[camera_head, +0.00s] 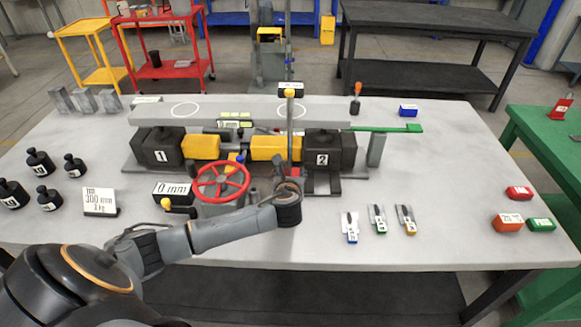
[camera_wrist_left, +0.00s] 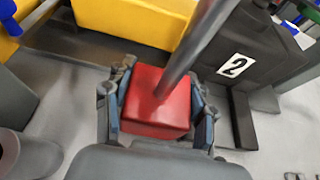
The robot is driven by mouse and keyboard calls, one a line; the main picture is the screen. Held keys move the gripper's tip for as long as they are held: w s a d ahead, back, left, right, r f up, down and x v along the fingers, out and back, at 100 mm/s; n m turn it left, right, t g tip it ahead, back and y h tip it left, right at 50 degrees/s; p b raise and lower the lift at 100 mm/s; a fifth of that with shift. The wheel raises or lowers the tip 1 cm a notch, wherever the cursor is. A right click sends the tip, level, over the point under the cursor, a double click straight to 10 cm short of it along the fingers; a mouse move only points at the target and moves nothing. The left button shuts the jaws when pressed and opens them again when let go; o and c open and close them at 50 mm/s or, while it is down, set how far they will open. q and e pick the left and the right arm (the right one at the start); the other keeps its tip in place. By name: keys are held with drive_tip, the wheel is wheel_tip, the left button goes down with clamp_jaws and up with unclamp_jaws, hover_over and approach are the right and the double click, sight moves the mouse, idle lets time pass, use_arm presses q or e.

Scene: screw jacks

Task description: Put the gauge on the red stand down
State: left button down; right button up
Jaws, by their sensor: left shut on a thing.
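The post rises from a red block stand, seen in the left wrist view (camera_wrist_left: 150,118). My left gripper (camera_wrist_left: 157,108) is shut on the red stand, one finger on each side. In the head view my left gripper (camera_head: 290,190) is in front of the jack marked 2 (camera_head: 330,155), with the post upright above it. The arm hides most of the stand. I cannot tell whether its underside touches the table. My right gripper is not in view.
The jack marked 1 (camera_head: 165,148), a red handwheel (camera_head: 221,181) and a long grey beam (camera_head: 240,112) are close by. Small tools (camera_head: 378,218) lie to the right. Black weights (camera_head: 40,162) stand at the left.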

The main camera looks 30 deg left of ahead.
use_arm(q)
drive_tip(key=shift+w+r, duration=0.1)
drive_tip(key=shift+r, duration=0.25)
drive_tip(key=shift+f, duration=0.6)
drive_tip(key=shift+c, duration=2.3)
unclamp_jaws()
drive_tip(key=shift+s+d+f, duration=0.1)
drive_tip(key=shift+s+f, duration=0.1)
drive_tip(key=shift+f, duration=0.15)
drive_tip(key=shift+d+r, duration=0.1)
drive_tip(key=shift+d, duration=0.05)
drive_tip(key=shift+r, duration=0.1)
